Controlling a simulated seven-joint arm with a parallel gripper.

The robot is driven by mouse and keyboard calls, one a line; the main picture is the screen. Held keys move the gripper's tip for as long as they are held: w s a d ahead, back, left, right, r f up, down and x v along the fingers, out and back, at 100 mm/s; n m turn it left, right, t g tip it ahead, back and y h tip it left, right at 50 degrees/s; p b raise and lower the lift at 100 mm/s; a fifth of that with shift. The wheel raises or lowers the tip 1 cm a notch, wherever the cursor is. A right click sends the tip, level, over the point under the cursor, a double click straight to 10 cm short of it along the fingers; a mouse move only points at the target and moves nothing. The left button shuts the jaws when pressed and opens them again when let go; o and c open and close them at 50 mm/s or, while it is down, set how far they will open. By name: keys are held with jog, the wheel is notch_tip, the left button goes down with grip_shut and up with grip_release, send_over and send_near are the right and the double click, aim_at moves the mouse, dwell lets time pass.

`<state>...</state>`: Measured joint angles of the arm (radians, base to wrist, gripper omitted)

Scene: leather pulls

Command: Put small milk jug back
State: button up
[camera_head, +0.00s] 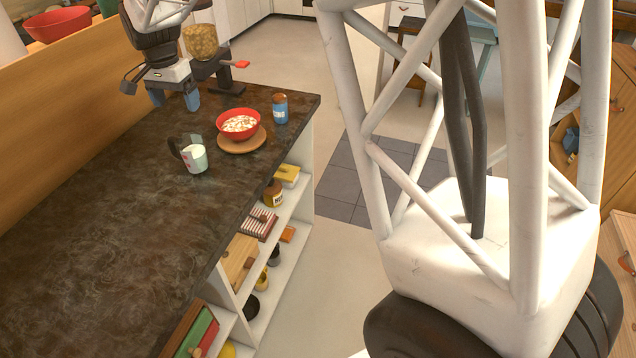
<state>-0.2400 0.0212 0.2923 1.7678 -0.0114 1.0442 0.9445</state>
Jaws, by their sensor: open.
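The small milk jug (195,159) looks like a clear cup with white milk in it and a dark handle on its left side. It stands upright on the dark counter (100,230), left of and in front of the red bowl. My gripper (175,100) is at the back of the counter, beyond the jug and apart from it. Its two blue-tipped fingers are spread and point down, with nothing seen between them.
A red bowl (239,124) of cereal sits on a round wooden board (243,146). A blue jar (280,109) stands right of it. A cereal dispenser (201,43) is beside my gripper. Open shelves (285,225) hold several items. The counter's front left is clear.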

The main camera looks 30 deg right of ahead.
jog(key=s+d+r+n+t, duration=0.1)
jog(key=s+d+r+n, duration=0.15)
jog(key=s+d, duration=0.45)
jog(key=s+d+r+n, duration=0.1)
jog(key=s+d+r, duration=0.25)
jog(key=s, duration=0.85)
jog(key=s+d+f+n, duration=0.2)
jog(key=s+d, duration=0.1)
jog(key=s, duration=0.8)
jog(key=s+d+f+n+t, duration=0.1)
jog(key=s+d+f+n, duration=0.1)
jog(key=s, duration=0.9)
jog(key=shift+s+d+f, duration=0.2)
jog(key=shift+d+f, duration=0.3)
jog(key=shift+d, duration=0.55)
